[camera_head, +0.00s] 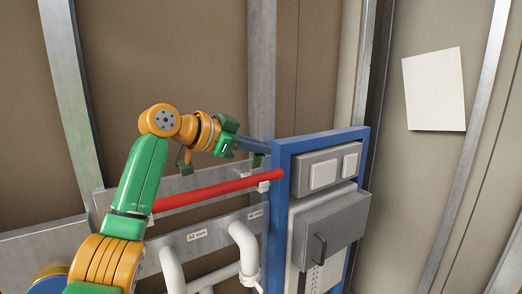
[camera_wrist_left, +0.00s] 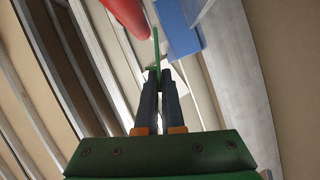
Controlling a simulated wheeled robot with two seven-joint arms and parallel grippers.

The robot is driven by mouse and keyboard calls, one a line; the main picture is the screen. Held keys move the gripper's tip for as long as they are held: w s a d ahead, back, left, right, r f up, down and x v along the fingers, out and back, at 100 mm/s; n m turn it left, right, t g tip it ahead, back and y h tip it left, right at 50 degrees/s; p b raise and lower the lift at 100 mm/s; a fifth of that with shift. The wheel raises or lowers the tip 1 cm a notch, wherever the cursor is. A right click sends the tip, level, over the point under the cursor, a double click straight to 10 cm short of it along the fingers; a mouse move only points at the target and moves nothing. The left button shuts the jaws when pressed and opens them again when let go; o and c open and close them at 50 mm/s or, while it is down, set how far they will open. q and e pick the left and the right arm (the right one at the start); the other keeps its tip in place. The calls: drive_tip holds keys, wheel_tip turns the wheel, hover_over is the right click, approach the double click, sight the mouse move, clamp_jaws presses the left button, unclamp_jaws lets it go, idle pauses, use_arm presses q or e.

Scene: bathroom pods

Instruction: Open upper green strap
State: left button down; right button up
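My left gripper (camera_head: 262,150) reaches in from the left to the wall, beside the upper left corner of the blue frame and just above the red pipe. In the left wrist view, its two dark fingers (camera_wrist_left: 160,78) are close together on a thin green strap (camera_wrist_left: 156,48), which sticks out past the fingertips. In the head view the green strap (camera_head: 257,161) shows as a small piece below the fingertips, partly hidden by them. My right gripper is not in view.
The blue frame (camera_head: 279,215) holds a grey panel with a handle (camera_head: 319,248). White bent pipes (camera_head: 243,245) stand lower down. White paper (camera_head: 434,90) hangs right.

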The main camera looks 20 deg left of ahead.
use_arm(q)
drive_tip(key=shift+w+a+n, duration=0.15)
drive_tip(key=shift+n, duration=0.25)
drive_tip(key=shift+a, duration=0.1)
drive_tip(key=c, duration=1.1)
unclamp_jaws()
drive_tip(key=shift+w, duration=0.1)
drive_tip(key=shift+o, duration=0.3)
drive_tip(key=shift+w, duration=0.1)
